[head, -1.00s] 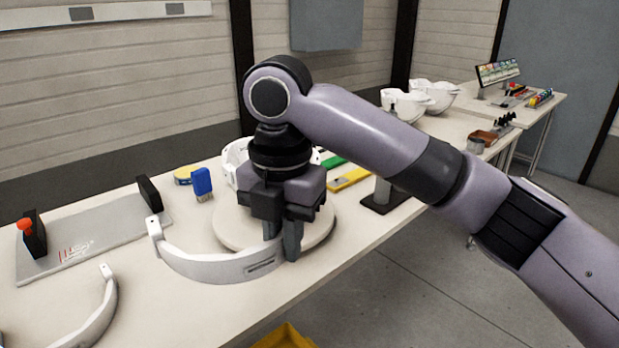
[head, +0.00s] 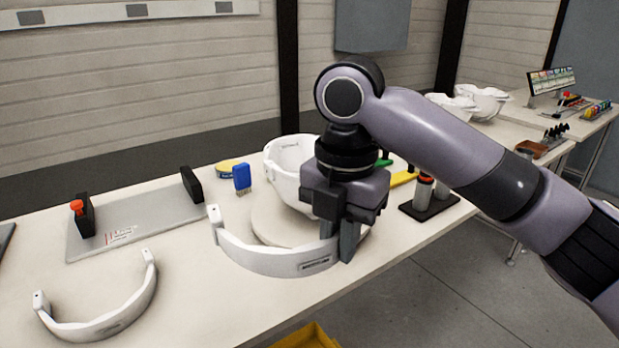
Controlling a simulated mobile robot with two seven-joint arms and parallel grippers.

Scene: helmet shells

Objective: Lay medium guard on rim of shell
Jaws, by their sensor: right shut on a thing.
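My right gripper (head: 343,248) is shut on a white curved guard (head: 262,258) near its right part. The guard curves in front of a pale round stand (head: 272,222); I cannot tell whether it touches the stand or the table. A white helmet shell (head: 284,160) sits at the stand, open side up, its right side hidden behind my right gripper. A second white guard (head: 108,325), smaller in the picture, lies on the table at the lower left. Which guard is the medium one cannot be read. My left gripper is not in view.
A grey plate (head: 140,219) with black end blocks lies at the left. A blue brush (head: 242,179) and a yellow-and-blue tin (head: 228,166) stand behind the stand. A black holder (head: 428,211) is at the right. A yellow bin (head: 305,338) is below the table's front edge.

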